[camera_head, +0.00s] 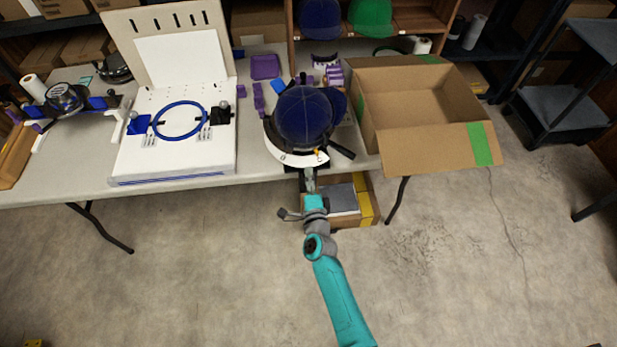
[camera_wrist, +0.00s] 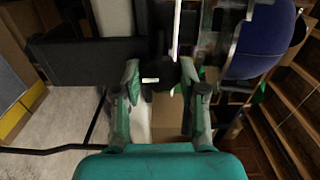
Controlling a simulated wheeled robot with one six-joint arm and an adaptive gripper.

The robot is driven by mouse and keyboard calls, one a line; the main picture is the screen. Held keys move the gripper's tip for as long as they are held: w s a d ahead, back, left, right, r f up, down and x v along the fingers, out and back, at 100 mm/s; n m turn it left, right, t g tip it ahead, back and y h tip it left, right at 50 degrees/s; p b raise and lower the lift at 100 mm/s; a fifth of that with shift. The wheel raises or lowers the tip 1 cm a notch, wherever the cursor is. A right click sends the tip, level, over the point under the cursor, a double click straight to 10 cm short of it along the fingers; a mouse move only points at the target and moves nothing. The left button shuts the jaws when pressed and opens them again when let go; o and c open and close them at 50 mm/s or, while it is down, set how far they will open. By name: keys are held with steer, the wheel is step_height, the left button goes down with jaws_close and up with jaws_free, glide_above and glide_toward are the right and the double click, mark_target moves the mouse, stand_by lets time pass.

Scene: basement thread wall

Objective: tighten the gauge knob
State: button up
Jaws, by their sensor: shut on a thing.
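A dark blue cap (camera_head: 303,118) sits on a cap holder with a white curved band (camera_head: 297,158) at the table's front edge. In the wrist view the cap's blue side (camera_wrist: 262,40) shows at upper right. My gripper (camera_head: 309,180) reaches up to the underside of this holder from the front. In the wrist view my gripper (camera_wrist: 160,78) has its two fingers on either side of a small dark knob (camera_wrist: 160,72) and is shut on it. The knob's markings are too dark to read. In the head view the knob is hidden behind the gripper and holder.
A white hooping board (camera_head: 190,160) with a blue ring (camera_head: 180,120) stands left on the table (camera_head: 75,180). An open cardboard box (camera_head: 430,140) stands right of the cap. Another box (camera_head: 367,205) lies below the table edge, close to my gripper. The floor in front is clear.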

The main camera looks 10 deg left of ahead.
steer(key=shift+a, duration=0.1)
steer(key=o, duration=1.2)
steer(key=shift+c, duration=0.2)
steer(key=v, duration=1.2)
